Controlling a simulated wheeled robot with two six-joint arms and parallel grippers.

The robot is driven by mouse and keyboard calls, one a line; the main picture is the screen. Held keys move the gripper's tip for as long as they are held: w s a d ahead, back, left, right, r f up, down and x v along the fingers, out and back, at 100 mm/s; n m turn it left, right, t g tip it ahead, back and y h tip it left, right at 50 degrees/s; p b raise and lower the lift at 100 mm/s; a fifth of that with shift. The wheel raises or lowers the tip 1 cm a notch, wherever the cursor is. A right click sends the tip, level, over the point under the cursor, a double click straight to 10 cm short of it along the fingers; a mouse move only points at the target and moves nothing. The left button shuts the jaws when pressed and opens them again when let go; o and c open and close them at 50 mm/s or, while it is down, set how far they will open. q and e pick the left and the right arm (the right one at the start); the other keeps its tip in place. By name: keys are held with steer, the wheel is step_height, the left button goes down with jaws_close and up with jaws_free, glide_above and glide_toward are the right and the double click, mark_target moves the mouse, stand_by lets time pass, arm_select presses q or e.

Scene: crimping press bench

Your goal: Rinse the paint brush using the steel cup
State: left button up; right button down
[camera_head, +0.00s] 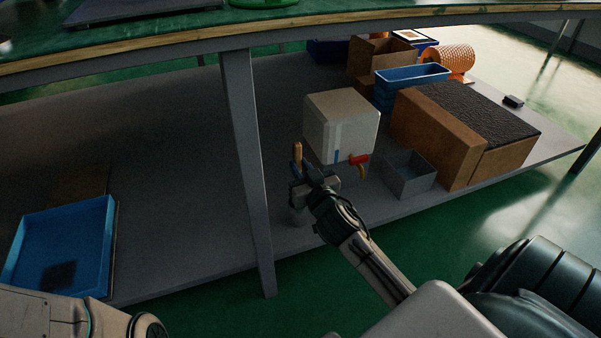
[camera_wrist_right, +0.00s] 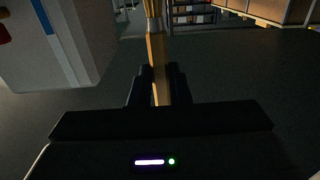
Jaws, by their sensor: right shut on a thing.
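My right gripper (camera_head: 300,180) is shut on the paint brush and holds it near the shelf's front edge. The brush's tan wooden handle (camera_head: 297,152) stands up above the fingers in the head view. In the right wrist view the wooden handle (camera_wrist_right: 157,70) runs between the fingers (camera_wrist_right: 158,92), with a grey metal part at the top. A small grey cylinder (camera_head: 298,216), apparently the steel cup, shows just below the gripper, partly hidden. I cannot tell whether the bristles are inside it. My left gripper is out of view; only part of the left arm shows.
A whitish container (camera_head: 340,118) with a red-handled tap (camera_head: 357,160) stands just behind my right gripper. A grey open bin (camera_head: 409,175) and a cardboard box (camera_head: 438,135) stand to the right. A table leg (camera_head: 247,150) rises left of the gripper. A blue tray (camera_head: 62,230) lies far left.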

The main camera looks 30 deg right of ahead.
step_height(320, 180, down, 12)
steer(key=b, duration=1)
steer(key=shift+f, duration=0.1)
steer(key=shift+a, duration=0.1)
stand_by(0.4)
steer(key=shift+d, duration=0.7)
stand_by(1.3)
